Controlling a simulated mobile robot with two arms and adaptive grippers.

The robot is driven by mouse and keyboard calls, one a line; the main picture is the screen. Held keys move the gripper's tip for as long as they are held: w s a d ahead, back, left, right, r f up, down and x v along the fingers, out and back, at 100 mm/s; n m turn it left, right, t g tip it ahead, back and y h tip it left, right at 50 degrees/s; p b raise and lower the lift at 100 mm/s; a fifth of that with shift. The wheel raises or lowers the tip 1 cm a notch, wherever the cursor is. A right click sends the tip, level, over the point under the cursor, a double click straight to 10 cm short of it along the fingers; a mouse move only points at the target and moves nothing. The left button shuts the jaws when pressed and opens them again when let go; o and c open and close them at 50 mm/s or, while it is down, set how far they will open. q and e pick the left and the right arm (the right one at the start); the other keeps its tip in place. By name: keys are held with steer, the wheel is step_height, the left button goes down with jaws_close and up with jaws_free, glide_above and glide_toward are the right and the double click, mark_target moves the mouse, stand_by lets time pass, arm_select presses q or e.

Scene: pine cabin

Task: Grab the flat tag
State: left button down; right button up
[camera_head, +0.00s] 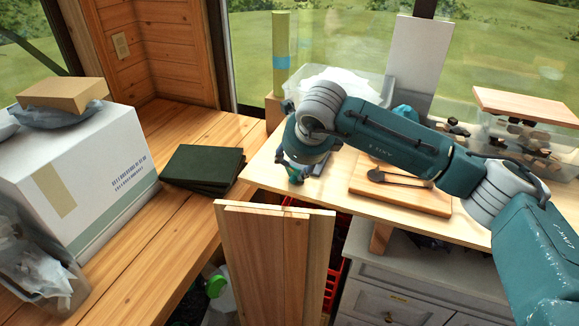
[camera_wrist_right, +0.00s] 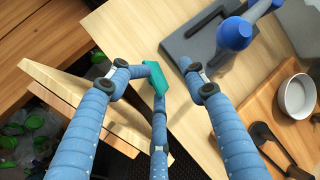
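A small flat teal-green piece (camera_wrist_right: 156,78), which looks like the tag, shows in the right wrist view between my right gripper's (camera_wrist_right: 163,80) fingers. The left finger's end and the middle finger's end meet its outline. The right finger's tip stands apart from it. I cannot tell whether the piece is gripped or lies beneath the fingers. In the head view my right gripper (camera_head: 297,172) points down over the light table's left end, and its fingers are small and partly hidden. My left gripper is in neither view.
Near the right hand are an upright wooden board (camera_head: 275,262) and a grey plate with a blue object (camera_wrist_right: 237,33). A cutting board (camera_head: 400,193) carries a dark spoon and a white bowl (camera_wrist_right: 296,95). A dark green book (camera_head: 203,165) and white box (camera_head: 75,180) stand left.

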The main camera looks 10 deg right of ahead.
steer(key=shift+s+d+f, duration=0.1)
steer(key=shift+s+f, duration=0.05)
steer(key=shift+f, duration=0.35)
steer(key=shift+s+f, duration=0.15)
steer(key=shift+f, duration=0.3)
steer(key=shift+w, duration=0.1)
steer(key=shift+c, duration=0.3)
steer(key=shift+w, duration=0.15)
steer(key=c, duration=0.4)
steer(key=shift+w+d+f+g, duration=0.2)
steer(key=shift+w+d, duration=0.1)
steer(key=shift+d, duration=0.15)
steer(key=shift+w+d+f+g, duration=0.15)
steer(key=shift+w+d, duration=0.1)
steer(key=shift+d, duration=0.15)
steer(key=c, duration=0.3)
steer(key=shift+s+a+r, duration=0.1)
steer(key=shift+a+r, duration=0.1)
steer(key=shift+a, duration=0.15)
jaws_close()
steer(key=shift+d, duration=0.2)
